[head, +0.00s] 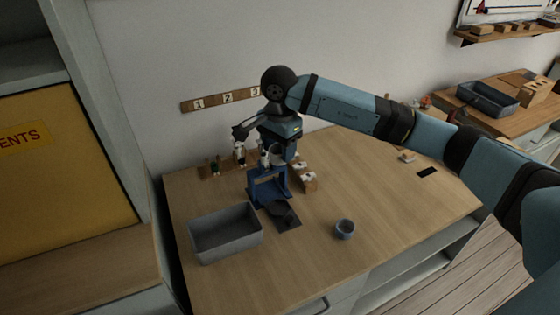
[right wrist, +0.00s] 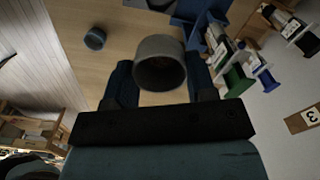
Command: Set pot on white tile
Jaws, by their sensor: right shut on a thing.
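My right gripper (head: 277,150) is above the back left part of the wooden table and shut on a small grey pot (right wrist: 160,64). In the right wrist view the pot sits between the two fingers, its round rim facing the camera. In the head view it is small and partly hidden by the fingers. A small pale piece (head: 407,156) lies on the right part of the table near a black flat piece (head: 428,171); I cannot tell whether the pale piece is the white tile. My left gripper is not in view.
A blue stand (head: 267,187) is below the gripper, with a dark mat (head: 289,222) in front. A grey bin (head: 226,234) stands front left, and a blue-grey cup (head: 344,229) front centre. Small bottles (head: 239,154) stand at the back. The table's right middle is clear.

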